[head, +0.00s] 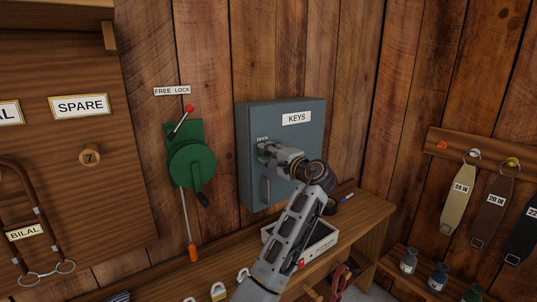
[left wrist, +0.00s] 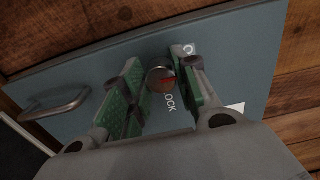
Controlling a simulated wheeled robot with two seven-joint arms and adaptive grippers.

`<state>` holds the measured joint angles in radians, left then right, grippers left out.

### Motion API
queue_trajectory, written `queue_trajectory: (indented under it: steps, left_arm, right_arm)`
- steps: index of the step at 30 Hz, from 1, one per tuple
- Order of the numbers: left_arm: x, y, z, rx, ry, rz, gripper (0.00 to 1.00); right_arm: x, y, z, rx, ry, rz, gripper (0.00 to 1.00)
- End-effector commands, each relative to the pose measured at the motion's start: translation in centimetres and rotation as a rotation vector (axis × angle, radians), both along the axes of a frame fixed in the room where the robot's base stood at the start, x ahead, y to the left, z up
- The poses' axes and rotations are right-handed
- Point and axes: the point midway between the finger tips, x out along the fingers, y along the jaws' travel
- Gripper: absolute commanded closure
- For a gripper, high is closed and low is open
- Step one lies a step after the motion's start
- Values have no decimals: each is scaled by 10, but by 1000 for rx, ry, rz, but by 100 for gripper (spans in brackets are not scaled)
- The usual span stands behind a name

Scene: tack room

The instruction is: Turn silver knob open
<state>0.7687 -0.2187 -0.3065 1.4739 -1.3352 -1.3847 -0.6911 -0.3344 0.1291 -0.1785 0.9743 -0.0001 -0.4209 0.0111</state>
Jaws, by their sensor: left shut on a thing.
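The grey-blue key cabinet (head: 262,117) hangs on the plank wall, with a "KEYS" label at its upper right. My left gripper (head: 264,152) reaches the upper left of the door near the word "OPEN" and hides the knob in the head view. Its green-padded fingers (left wrist: 158,74) are closed on either side of the knob. My right gripper is out of view.
A bar handle (head: 266,190) sits below my gripper on the door. A green box with a crank (head: 192,165) and a red-tipped lever is on the wall to the left. A white tray (head: 320,243) stands on the wooden shelf below. Tagged straps (head: 458,200) hang at right.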

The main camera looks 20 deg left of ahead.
Motion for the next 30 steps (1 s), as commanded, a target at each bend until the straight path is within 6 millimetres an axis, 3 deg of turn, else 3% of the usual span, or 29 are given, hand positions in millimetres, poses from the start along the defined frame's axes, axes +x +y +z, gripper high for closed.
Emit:
queue_trajectory:
  steps: [2,3,7,20,30]
  left_arm:
    - [0,1,-1,-2,3,2,94]
    - [0,1,-1,-2,3,2,65]
    - [0,0,-1,-1,2,1,49]
    - [-2,-2,0,0,1,0,49]
    - [-21,-27,-1,-1,2,-1,49]
  right_arm:
    - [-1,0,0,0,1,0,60]
    - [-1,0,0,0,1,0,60]
    - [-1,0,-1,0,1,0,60]
    - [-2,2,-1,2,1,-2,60]
    - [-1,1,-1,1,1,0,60]
